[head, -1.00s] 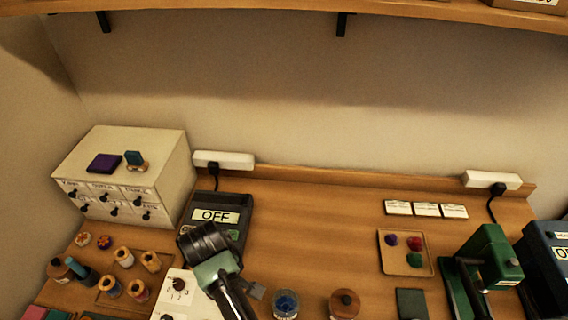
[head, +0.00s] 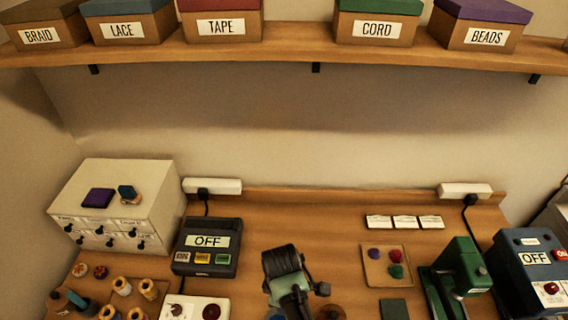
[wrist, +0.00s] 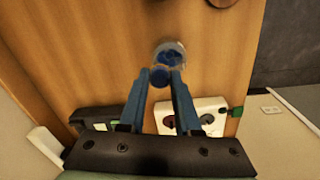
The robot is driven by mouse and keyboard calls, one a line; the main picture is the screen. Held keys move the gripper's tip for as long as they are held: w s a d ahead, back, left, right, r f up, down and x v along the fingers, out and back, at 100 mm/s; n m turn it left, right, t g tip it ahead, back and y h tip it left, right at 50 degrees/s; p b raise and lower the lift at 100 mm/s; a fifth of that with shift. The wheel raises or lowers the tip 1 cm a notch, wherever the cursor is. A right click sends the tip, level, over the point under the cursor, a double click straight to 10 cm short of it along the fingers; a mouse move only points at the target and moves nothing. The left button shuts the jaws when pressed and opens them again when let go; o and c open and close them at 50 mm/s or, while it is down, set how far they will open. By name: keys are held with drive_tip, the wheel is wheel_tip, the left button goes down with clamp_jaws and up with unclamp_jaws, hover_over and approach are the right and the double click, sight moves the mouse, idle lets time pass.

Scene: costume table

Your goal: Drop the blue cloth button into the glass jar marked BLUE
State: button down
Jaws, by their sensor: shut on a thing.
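My gripper (wrist: 160,84) is shut on the blue cloth button (wrist: 159,76), which shows between the two fingertips in the wrist view. Just beyond the button in that view is a round glass jar (wrist: 171,53) with blue contents. The button overlaps the jar's near edge in the picture; I cannot tell the height between them. The jar's label is not readable. In the head view my gripper's hand (head: 284,265) is at the bottom middle, its fingertips are hidden, and only a bluish bit of the jar (head: 276,317) shows at the bottom edge.
A brown wooden-topped item (head: 331,312) stands just right of the jar. A small tray (head: 370,278) holds purple, red and green buttons. A green press (head: 462,262) is further right. A dark OFF device (head: 208,262) and a white panel (head: 182,304) are left.

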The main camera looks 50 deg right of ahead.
wheel_tip(320, 180, down, 2)
drive_tip(key=shift+f+b, duration=0.15)
drive_tip(key=shift+b, duration=0.6)
drive_tip(key=c, duration=0.5)
unclamp_jaws()
drive_tip(key=r, duration=1.3)
drive_tip(key=shift+s+a+r+b, duration=0.1)
drive_tip(key=shift+s+a+b, duration=0.1)
drive_tip(key=shift+a+b, duration=0.2)
